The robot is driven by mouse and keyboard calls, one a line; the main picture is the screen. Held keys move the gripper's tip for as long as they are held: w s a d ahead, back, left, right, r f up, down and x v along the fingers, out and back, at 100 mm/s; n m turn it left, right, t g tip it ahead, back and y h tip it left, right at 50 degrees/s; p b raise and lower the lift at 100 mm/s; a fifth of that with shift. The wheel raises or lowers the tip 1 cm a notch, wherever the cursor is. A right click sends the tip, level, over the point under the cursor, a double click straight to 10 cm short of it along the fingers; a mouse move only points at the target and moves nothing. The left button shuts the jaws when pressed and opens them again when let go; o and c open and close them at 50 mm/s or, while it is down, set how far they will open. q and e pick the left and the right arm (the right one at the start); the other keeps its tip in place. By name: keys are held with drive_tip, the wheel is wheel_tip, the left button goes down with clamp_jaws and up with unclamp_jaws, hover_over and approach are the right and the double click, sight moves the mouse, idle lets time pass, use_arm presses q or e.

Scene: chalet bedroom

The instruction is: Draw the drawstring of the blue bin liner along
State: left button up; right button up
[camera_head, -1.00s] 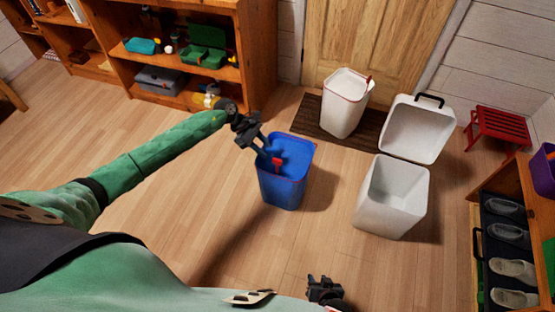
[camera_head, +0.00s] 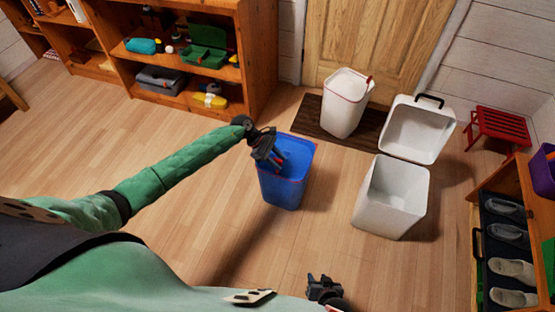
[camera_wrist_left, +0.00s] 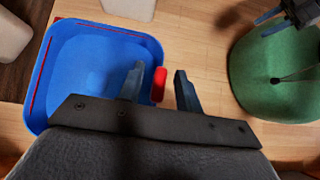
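The blue bin liner (camera_head: 290,188) lines a bin standing on the wooden floor, with a thin red drawstring (camera_wrist_left: 42,75) along its rim. A red drawstring tab (camera_wrist_left: 158,85) sticks up at the rim. In the head view the gripper mostly hides the tab. My right gripper (camera_head: 318,284) is low at the bottom, away from the bins; its finger gap is unclear.
A white bin with a red tab (camera_head: 345,105) stands on a dark mat (camera_head: 310,117) by the door. An open white bin (camera_head: 391,200) and its lid-like white part (camera_head: 417,132) are to the right. A red stool (camera_head: 497,125) and shoe rack (camera_head: 480,240) stand further right. The left floor is clear.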

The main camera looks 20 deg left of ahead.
use_arm(q)
clamp_jaws()
drive_tip(key=shift+f, duration=0.1)
wheel_tip(320, 180, down, 3)
drive_tip(key=b, duration=0.3)
unclamp_jaws()
